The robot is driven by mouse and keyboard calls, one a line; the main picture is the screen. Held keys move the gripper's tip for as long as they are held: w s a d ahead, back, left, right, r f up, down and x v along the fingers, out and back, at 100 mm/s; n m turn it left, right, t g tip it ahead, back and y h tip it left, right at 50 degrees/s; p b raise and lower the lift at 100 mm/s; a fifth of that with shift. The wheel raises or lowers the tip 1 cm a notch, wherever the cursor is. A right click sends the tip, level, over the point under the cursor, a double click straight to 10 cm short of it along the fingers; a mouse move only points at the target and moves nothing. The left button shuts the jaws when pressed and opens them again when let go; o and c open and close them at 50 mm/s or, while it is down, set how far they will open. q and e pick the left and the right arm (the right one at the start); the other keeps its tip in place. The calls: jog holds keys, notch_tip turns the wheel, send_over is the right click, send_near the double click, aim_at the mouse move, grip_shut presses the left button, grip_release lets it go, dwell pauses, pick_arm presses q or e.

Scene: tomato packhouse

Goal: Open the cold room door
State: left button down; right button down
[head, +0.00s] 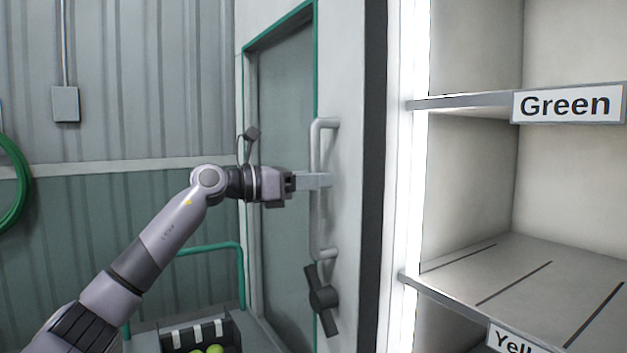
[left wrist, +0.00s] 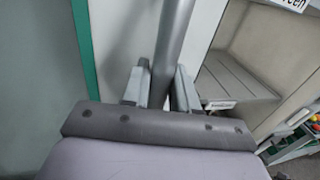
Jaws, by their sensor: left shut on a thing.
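The cold room door (head: 350,70) is a pale panel with a dark edge strip on its right. It stands at an angle, and I cannot tell for sure how far open it is. Its long grey upright handle (head: 316,225) is on its face. My left gripper (head: 322,180) is shut on the handle's upper-middle part. In the left wrist view the handle (left wrist: 173,40) runs up between the two fingers of the left gripper (left wrist: 160,88). A dark latch lever (head: 321,299) sits below the handle. My right gripper is not in view.
Lit shelves labelled Green (head: 568,104) and Yellow, the latter cut off, stand right of the door's edge. A green-trimmed grey panel (head: 285,120) is behind my left arm. A dark crate (head: 198,335) with green fruit and a green rail (head: 212,247) are low left.

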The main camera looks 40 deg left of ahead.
pick_arm(q)
jog(key=shift+r, duration=0.1)
jog(key=c, duration=1)
grip_release()
jog(key=b+v, duration=0.3)
jog(key=v, duration=0.4)
